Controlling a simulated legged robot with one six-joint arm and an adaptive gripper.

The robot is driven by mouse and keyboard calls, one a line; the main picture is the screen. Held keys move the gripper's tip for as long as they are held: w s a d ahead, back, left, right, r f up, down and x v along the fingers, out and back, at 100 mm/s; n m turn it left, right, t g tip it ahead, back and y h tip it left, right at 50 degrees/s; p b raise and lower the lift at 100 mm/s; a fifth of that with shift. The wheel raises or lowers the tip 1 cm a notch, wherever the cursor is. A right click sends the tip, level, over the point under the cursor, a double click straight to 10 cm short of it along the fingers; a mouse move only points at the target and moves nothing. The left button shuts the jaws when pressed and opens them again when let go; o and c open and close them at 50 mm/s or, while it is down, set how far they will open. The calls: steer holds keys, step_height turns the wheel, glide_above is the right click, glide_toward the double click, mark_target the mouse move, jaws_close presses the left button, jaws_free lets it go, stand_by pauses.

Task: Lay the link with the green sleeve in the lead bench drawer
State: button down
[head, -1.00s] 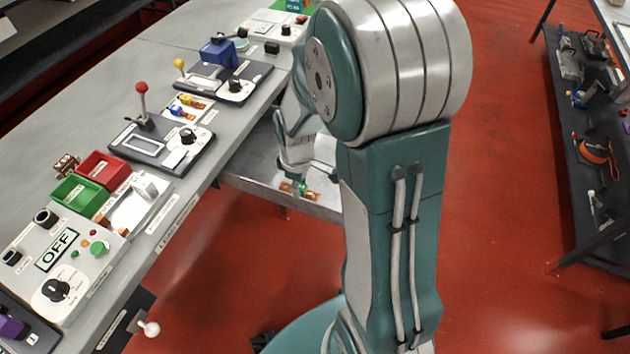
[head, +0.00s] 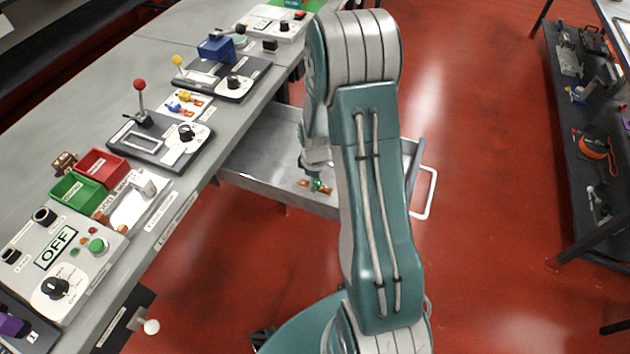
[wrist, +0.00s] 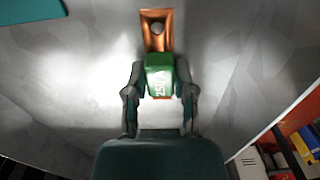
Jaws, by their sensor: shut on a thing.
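The link with the green sleeve (wrist: 159,65) shows in the wrist view, its copper end with a hole pointing away from my gripper. My gripper (wrist: 160,92) is shut on the green sleeve, one finger on each side. Grey metal fills most of the wrist view behind the link. I cannot tell whether the link touches the drawer floor. My arm hides part of the drawer.
The drawer's white handle (head: 428,192) sticks out to the right of my arm. The bench top carries a green bin (head: 78,192), a red bin (head: 101,168), an OFF panel (head: 57,248) and a red-knobbed lever (head: 140,86). A dark shelf (head: 570,130) stands at the far right.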

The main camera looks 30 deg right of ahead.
steer(key=shift+c, duration=2.2)
jaws_free()
step_height(320, 180, up, 12)
steer(key=s+a+r+m+t, duration=0.1)
steer(key=s+a+r+m, duration=0.1)
steer(key=s+a+r, duration=0.35)
steer(key=s+a+r+m+t, duration=0.2)
steer(key=r, duration=0.7)
steer(key=s+a+r+m+t, duration=0.1)
steer(key=s+a+r, duration=0.1)
steer(key=s, duration=0.3)
steer(key=s+a+r+m+t, duration=0.1)
steer(key=s+a+r+m, duration=0.1)
steer(key=s, duration=0.4)
steer(key=shift+a+r+m+t, duration=0.3)
steer(key=shift+a+r, duration=0.55)
steer(key=shift+r, duration=0.15)
